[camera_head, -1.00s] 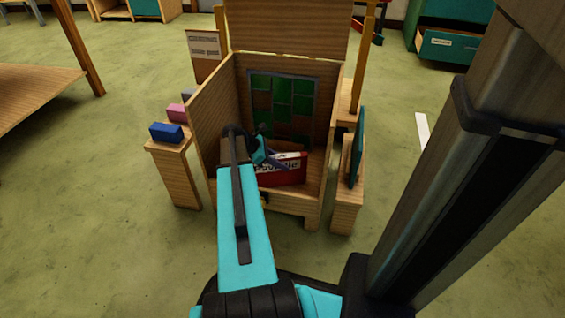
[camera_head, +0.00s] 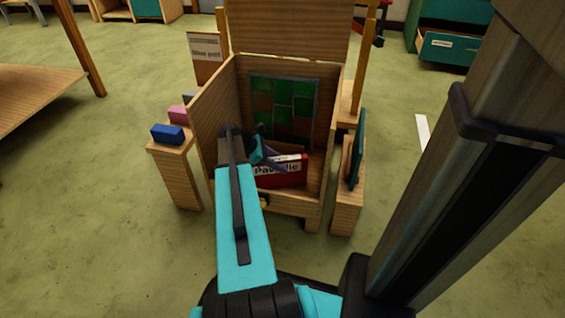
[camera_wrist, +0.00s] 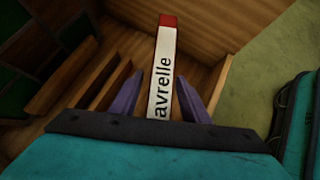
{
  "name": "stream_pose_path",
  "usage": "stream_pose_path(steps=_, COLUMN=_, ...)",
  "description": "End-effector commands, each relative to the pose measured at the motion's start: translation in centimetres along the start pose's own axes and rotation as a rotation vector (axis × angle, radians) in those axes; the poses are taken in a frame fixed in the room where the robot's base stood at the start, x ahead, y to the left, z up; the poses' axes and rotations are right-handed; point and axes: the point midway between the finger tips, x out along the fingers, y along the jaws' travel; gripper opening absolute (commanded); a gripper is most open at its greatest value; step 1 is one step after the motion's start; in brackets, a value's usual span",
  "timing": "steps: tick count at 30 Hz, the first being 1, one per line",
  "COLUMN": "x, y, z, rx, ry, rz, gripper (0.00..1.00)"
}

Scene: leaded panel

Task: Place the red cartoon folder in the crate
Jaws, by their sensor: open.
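The red folder (camera_head: 285,179) stands inside an open wooden box (camera_head: 212,112), near its front. Its white label, partly hidden by my arm in the head view, reads "avrelle" in the wrist view, where the folder (camera_wrist: 162,70) is seen edge-on from above. My gripper (camera_wrist: 158,100) is open, its two purple fingers on either side of the folder's labelled edge. I cannot tell if either finger touches it. In the head view my gripper (camera_head: 272,157) is partly hidden behind my own arm. I cannot tell whether this box is the crate.
A green and brown leaded panel (camera_head: 285,108) is at the back of the box. Blue (camera_head: 167,134) and pink (camera_head: 177,114) blocks sit on a ledge at left. A teal panel (camera_head: 357,148) stands at right. Open floor lies on both sides.

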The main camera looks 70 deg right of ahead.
Motion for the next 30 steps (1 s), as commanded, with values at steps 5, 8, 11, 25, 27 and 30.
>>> stream_pose_path(steps=5, x=-2.8, y=0.0, z=0.3, rx=-0.001, ry=0.000, rz=0.001, gripper=0.42)
stream_pose_path(steps=8, x=-4.4, y=0.0, z=0.3, rx=-0.001, ry=0.000, rz=0.001, gripper=0.42)
stream_pose_path(steps=11, x=-5.9, y=0.0, z=0.3, rx=-0.001, ry=0.000, rz=0.001, gripper=0.42)
stream_pose_path(steps=25, x=-10.4, y=0.0, z=0.1, rx=0.000, ry=0.001, rz=-0.002, gripper=0.42)
stream_pose_path(steps=27, x=-10.4, y=0.0, z=0.1, rx=0.001, ry=0.000, rz=-0.002, gripper=0.42)
stream_pose_path(steps=30, x=-10.4, y=0.0, z=0.1, rx=0.001, ry=0.000, rz=-0.002, gripper=0.42)
